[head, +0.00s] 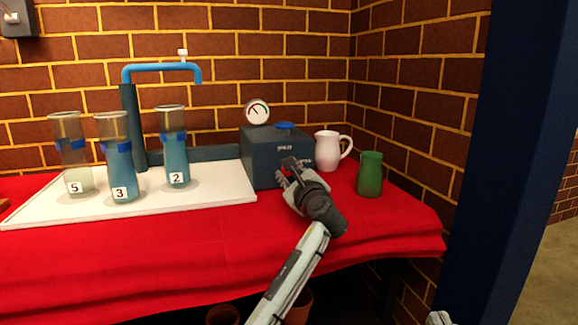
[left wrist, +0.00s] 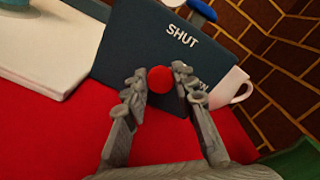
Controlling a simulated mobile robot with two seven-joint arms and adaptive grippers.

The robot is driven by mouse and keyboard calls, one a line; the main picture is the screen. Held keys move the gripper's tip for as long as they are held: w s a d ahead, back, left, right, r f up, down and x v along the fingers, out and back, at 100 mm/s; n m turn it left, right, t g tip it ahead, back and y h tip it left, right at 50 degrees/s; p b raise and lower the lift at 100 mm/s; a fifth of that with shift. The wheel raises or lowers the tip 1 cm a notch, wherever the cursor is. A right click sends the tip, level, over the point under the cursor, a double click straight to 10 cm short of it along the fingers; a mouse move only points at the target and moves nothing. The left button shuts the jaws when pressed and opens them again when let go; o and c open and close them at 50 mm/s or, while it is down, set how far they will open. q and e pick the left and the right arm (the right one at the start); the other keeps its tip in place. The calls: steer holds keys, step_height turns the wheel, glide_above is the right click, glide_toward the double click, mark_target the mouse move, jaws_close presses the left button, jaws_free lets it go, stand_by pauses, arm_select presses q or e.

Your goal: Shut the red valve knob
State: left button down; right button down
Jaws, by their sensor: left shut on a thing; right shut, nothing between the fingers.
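The red valve knob (left wrist: 160,80) is on the front of a dark blue-grey box (left wrist: 125,45) lettered SHUT. In the left wrist view my left gripper (left wrist: 158,82) has one finger on each side of the knob and is shut on it. In the head view my left gripper (head: 292,170) is at the front of the box (head: 262,155) and hides the knob. The lettering near the right finger is partly covered. A small pale part at the bottom edge of the head view is my right gripper (head: 438,319), mostly out of frame.
A white jug (head: 328,152) and a green vase (head: 370,175) stand right of the box. Several numbered cylinders, such as one marked 2 (head: 172,148), stand on a white tray (head: 220,190) below a blue tap (head: 160,67). A gauge (head: 257,112) rises behind the box. The red cloth (head: 150,250) is clear in front.

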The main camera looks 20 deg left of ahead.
arm_select(q)
steer(key=shift+n, duration=1)
steer(key=shift+f+n, duration=0.1)
steer(key=shift+n, duration=1.3)
steer(key=n+b, duration=0.1)
steer(key=n, duration=0.2)
steer(key=shift+f+n, duration=0.1)
steer(key=shift+n, duration=0.6)
arm_select(e)
steer(key=r, duration=0.1)
steer(key=s+r+t, duration=0.1)
steer(key=r, duration=0.1)
steer(key=a+r+t+y, duration=0.1)
steer(key=shift+s+r, duration=0.3)
arm_select(q)
steer(key=shift+n, duration=0.3)
steer(key=c, duration=1.3)
jaws_free()
steer(key=shift+o, duration=0.4)
